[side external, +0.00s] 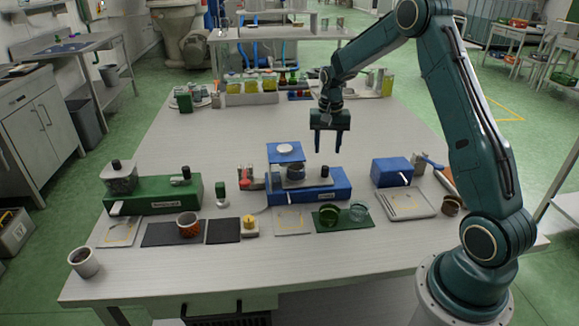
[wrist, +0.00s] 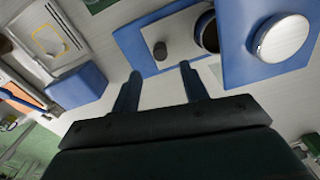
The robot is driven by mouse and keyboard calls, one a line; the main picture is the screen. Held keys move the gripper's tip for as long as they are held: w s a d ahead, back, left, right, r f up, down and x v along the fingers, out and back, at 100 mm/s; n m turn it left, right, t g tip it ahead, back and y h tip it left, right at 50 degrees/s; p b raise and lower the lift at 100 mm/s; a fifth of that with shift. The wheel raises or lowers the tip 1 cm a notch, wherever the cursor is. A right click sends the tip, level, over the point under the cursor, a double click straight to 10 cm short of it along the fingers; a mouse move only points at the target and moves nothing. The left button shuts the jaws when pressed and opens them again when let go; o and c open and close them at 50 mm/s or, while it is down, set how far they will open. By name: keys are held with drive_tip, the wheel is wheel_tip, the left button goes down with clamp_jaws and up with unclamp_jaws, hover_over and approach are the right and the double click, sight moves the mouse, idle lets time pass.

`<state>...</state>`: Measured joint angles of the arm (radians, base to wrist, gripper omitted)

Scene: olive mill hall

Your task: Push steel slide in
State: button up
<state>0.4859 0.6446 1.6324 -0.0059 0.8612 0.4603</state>
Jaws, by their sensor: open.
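A blue device (side external: 318,195) stands near the middle of the table, with a pale steel slide (side external: 306,183) lying flat on top. The slide also shows in the wrist view (wrist: 168,22). It carries a dark knob (side external: 325,172) at its right end in the side view, and a dark round cup (side external: 295,172) sits beside it. In the wrist view the knob (wrist: 160,50) is just ahead of my fingertips. My gripper (side external: 328,149) is open and empty, fingers down, above and behind the device. Its fingers (wrist: 160,76) are apart and appear clear of everything.
A blue block with a white disc (side external: 285,150) adjoins the device behind. A green device (side external: 155,195) stands left, a smaller blue box (side external: 391,171) and a metal tray (side external: 406,205) right. Glass bowls on a green mat (side external: 343,225) lie in front. The table behind my gripper is mostly clear.

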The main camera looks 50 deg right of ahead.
drive_tip(key=shift+r, duration=3)
drive_tip(key=shift+d, duration=0.1)
drive_tip(key=c, duration=0.8)
drive_tip(key=shift+w+d+f+m, duration=0.1)
drive_tip(key=shift+d+f+m, duration=0.15)
drive_tip(key=shift+d+m, duration=0.2)
clamp_jaws()
drive_tip(key=s+d+f+m+t+y, duration=0.1)
drive_tip(key=s+d+f+m+y, duration=0.2)
drive_tip(key=d+m, duration=0.6)
drive_tip(key=shift+s+d+m+y, duration=0.35)
drive_tip(key=shift+m+y, duration=0.1)
drive_tip(key=shift+y, duration=0.15)
